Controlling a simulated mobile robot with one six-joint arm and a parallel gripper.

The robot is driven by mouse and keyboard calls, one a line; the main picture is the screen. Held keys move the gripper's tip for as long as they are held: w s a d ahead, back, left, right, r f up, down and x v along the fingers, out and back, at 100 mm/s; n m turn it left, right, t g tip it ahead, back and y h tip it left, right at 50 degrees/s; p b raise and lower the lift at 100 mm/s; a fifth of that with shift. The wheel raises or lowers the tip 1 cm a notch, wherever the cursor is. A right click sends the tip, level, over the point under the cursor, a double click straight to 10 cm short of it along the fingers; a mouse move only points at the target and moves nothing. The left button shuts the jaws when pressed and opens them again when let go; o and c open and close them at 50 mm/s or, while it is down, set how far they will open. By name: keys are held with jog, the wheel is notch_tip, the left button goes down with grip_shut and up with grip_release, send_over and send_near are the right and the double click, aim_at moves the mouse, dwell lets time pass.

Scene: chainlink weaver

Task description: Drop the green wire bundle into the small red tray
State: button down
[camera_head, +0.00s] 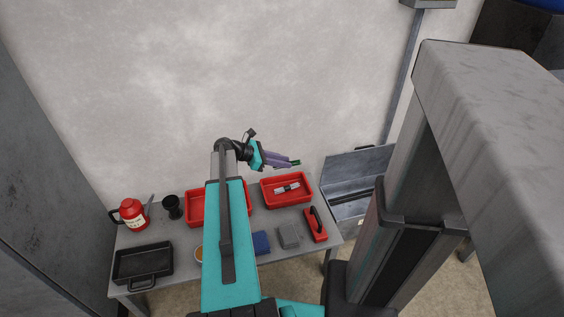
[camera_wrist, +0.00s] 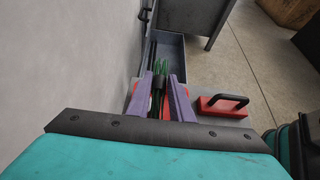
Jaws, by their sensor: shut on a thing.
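My gripper (camera_head: 288,162), with purple fingers, is shut on the green wire bundle (camera_head: 296,162). It holds the bundle in the air, above the back part of the small red tray (camera_head: 290,203) in the head view. In the wrist view, green strands (camera_wrist: 162,67) and a dark band show between the fingers (camera_wrist: 160,90). The small red tray holds a grey-and-white item (camera_head: 287,188). In the wrist view my fingers hide most of that tray. The bundle's lower part is hidden by the fingers.
A larger red tray (camera_head: 196,207) is partly behind my arm. An open grey metal box (camera_head: 352,205) stands right. A red jug (camera_head: 131,214) and black pan (camera_head: 143,264) are left.

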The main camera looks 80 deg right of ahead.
jog(key=shift+f+b, duration=2.75)
jog(key=shift+b, duration=0.2)
jog(key=c, duration=1.5)
grip_release()
jog(key=p+v, duration=0.4)
jog(key=v, duration=0.9)
jog(key=shift+w+r, duration=0.15)
jog(key=shift+w, duration=0.25)
jog(key=shift+a, duration=0.1)
